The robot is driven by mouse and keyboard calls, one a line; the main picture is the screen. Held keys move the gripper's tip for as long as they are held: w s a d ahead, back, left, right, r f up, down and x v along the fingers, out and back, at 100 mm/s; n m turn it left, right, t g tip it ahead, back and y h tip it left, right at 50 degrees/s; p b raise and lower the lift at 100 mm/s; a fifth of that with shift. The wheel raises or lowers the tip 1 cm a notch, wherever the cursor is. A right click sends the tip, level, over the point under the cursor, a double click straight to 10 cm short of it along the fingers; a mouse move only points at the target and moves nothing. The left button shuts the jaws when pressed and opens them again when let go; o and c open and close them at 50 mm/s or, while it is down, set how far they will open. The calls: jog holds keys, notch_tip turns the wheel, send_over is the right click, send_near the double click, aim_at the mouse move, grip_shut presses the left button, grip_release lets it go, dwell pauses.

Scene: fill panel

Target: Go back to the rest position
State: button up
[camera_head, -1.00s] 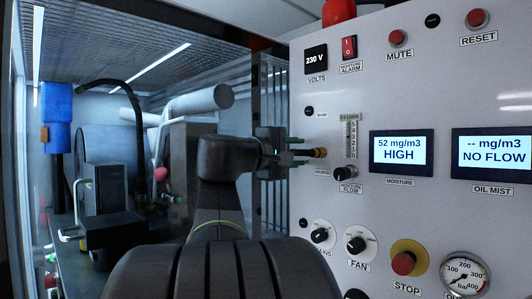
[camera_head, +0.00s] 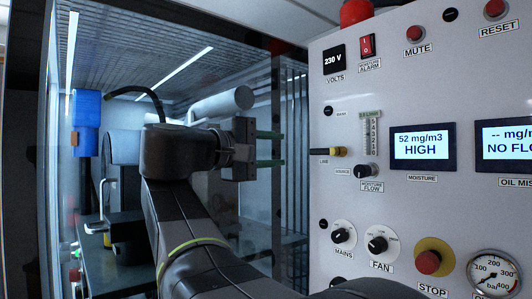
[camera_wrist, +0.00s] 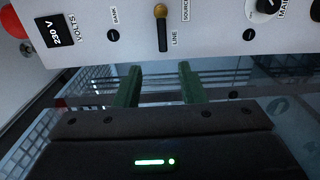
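My gripper (camera_head: 281,149) is left of the white panel (camera_head: 430,205) in the head view, with its two green fingers pointing at the panel. The fingers are apart, with nothing between them, and the wrist view also shows the open gripper (camera_wrist: 159,67). A dark plug with a brass end (camera_head: 341,152) is on the panel by the LINE label, just beyond the fingertips. It also shows in the wrist view (camera_wrist: 162,30), apart from the fingers.
The panel carries the moisture flow knob (camera_head: 366,171), mains knob (camera_head: 342,235), fan knob (camera_head: 378,243) and red stop button (camera_head: 428,262). The moisture display (camera_head: 421,149) reads 52 mg/m3 HIGH. A glazed room with a blue device (camera_head: 86,108) is behind my arm.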

aim_at(317, 152)
jog(key=shift+w+d+f, duration=0.1)
jog(key=shift+w+d, duration=0.1)
jog(key=shift+w, duration=0.15)
dwell(0.3)
jog(key=p+x, duration=0.3)
jog(key=x, duration=0.9)
jog(key=shift+d, duration=0.3)
jog(key=shift+w+d+f+p, duration=0.15)
jog(key=shift+w+d+p, duration=0.25)
jog(key=shift+d, duration=0.2)
jog(key=shift+a, duration=0.1)
